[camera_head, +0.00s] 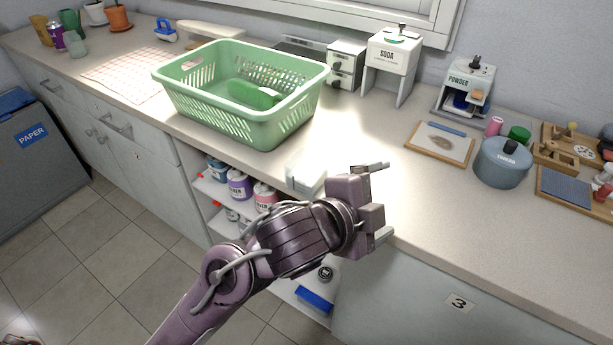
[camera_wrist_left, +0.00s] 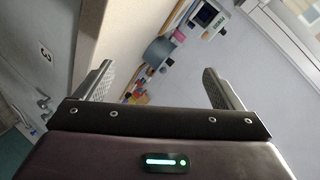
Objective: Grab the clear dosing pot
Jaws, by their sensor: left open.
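A small translucent, pale greenish cup (camera_head: 75,44) stands at the far left end of the counter, beside a purple can; it looks like the clear dosing pot, but it is small in the picture. My left gripper (camera_head: 384,200) is over the front edge of the counter, right of the green basket and far from the cup. Its two fingers are spread with nothing between them. The left wrist view shows both fingers (camera_wrist_left: 158,68) apart, with the counter beyond. The cup is not seen in the left wrist view.
A green basket (camera_head: 222,108) stands between the cup and my left gripper. A pale block (camera_head: 305,177) sits at the counter edge by my arm. A SODA dispenser (camera_head: 394,54), POWDER dispenser (camera_head: 470,85) and blue-grey pot (camera_head: 502,165) stand right. The counter's front right is clear.

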